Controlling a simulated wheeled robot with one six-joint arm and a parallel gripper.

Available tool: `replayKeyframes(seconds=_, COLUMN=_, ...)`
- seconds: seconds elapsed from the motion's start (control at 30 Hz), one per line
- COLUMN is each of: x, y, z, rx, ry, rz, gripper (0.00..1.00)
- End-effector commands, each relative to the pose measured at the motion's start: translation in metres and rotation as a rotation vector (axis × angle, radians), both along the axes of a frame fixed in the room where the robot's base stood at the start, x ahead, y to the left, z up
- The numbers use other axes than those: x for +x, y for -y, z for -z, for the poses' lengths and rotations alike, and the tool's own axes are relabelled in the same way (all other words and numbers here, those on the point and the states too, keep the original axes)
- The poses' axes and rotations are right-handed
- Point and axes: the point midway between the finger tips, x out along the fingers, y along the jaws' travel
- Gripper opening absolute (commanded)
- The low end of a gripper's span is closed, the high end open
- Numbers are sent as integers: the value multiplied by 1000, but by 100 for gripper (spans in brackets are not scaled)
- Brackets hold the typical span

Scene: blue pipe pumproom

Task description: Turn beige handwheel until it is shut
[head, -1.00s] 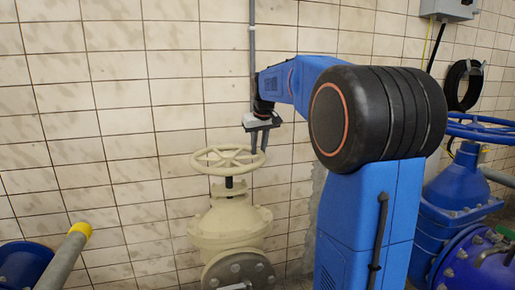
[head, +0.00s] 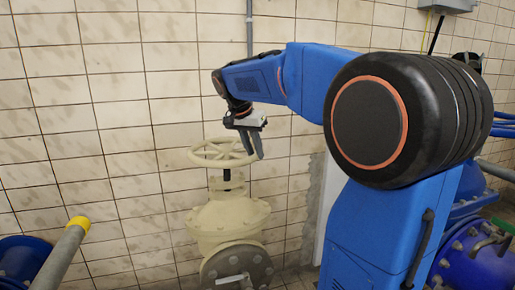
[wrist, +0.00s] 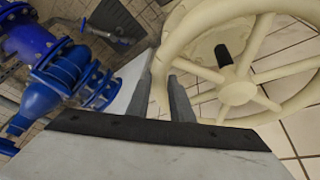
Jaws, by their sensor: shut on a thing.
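The beige handwheel (head: 222,153) sits level on top of the beige valve (head: 228,215), in front of the tiled wall. In the wrist view the handwheel (wrist: 238,92) fills the upper right, with its spokes, hub and dark stem end showing. My gripper (head: 252,150) reaches down from above at the right side of the wheel. In the wrist view my gripper (wrist: 168,95) has its two fingers on either side of the rim, shut on it. The fingertips are partly hidden by the rim.
A grey pipe with a yellow end (head: 70,245) slants up at the lower left, near a blue flange (head: 22,262). Blue valves and pipes (head: 472,250) stand at the right. A grey conduit (head: 249,25) runs down the wall behind the wheel.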

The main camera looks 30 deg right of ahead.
Motion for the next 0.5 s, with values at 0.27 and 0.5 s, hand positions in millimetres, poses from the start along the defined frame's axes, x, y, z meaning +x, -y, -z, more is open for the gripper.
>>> replayKeyframes(seconds=0.27, x=-10, y=-28, z=0, rx=1, ry=-1, rz=241, gripper=0)
replayKeyframes(seconds=0.5, x=-13, y=-47, z=0, rx=1, ry=-1, rz=401, gripper=0)
